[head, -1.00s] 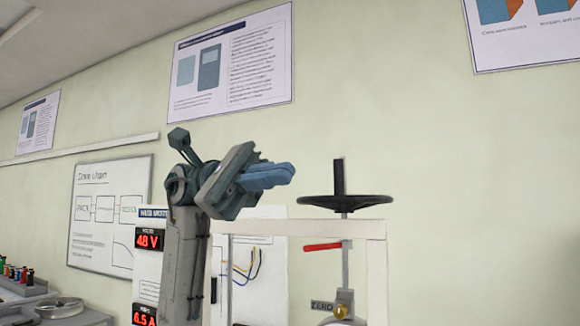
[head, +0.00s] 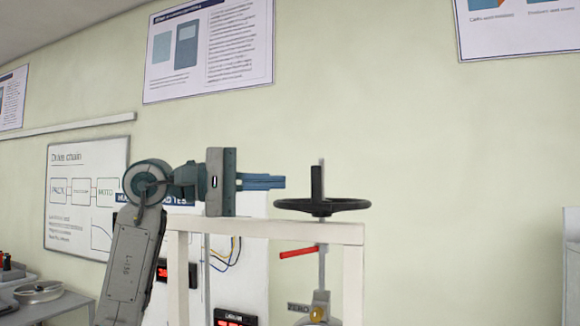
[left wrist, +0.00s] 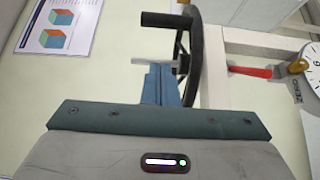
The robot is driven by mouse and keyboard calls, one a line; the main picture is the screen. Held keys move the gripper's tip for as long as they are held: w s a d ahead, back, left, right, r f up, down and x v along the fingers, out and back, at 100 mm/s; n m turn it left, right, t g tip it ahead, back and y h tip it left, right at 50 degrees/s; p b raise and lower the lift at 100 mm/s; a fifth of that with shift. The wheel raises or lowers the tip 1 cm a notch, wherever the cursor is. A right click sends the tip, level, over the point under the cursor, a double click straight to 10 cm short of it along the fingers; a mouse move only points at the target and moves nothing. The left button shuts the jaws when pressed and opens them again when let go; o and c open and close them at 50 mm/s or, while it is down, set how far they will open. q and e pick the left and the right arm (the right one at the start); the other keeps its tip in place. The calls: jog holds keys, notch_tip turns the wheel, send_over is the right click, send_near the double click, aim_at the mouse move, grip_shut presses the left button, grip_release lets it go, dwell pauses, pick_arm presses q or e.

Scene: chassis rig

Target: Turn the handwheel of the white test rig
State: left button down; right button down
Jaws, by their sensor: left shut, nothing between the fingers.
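The white test rig (head: 264,229) stands in the middle of the head view. Its black handwheel (head: 322,207) lies flat above the top beam, with an upright black handle (head: 317,181) on its rim. My left gripper (head: 282,182) is shut and empty, pointing right, slightly above the wheel's height and just left of it. In the left wrist view the fingertips (left wrist: 161,68) are close to the handwheel's rim (left wrist: 193,62); I cannot tell whether they touch it. The wheel's handle (left wrist: 167,19) shows beyond the fingers. My right gripper is not in view.
A red lever (head: 302,251) and a dial with a brass knob (head: 318,312) sit under the rig's beam. A panel with red displays (head: 235,318) stands behind. A bench with a round metal dish (head: 38,292) is at the lower left.

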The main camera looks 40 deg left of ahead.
pick_arm(q)
jog(key=d+p, duration=0.1)
jog(key=d, duration=0.3)
jog(key=shift+w+d+p, duration=0.15)
jog(key=shift+w+p, duration=0.05)
jog(key=shift+p, duration=0.15)
jog(key=shift+w, duration=0.1)
jog(key=shift+d+p, duration=0.65)
jog(key=shift+d, duration=0.25)
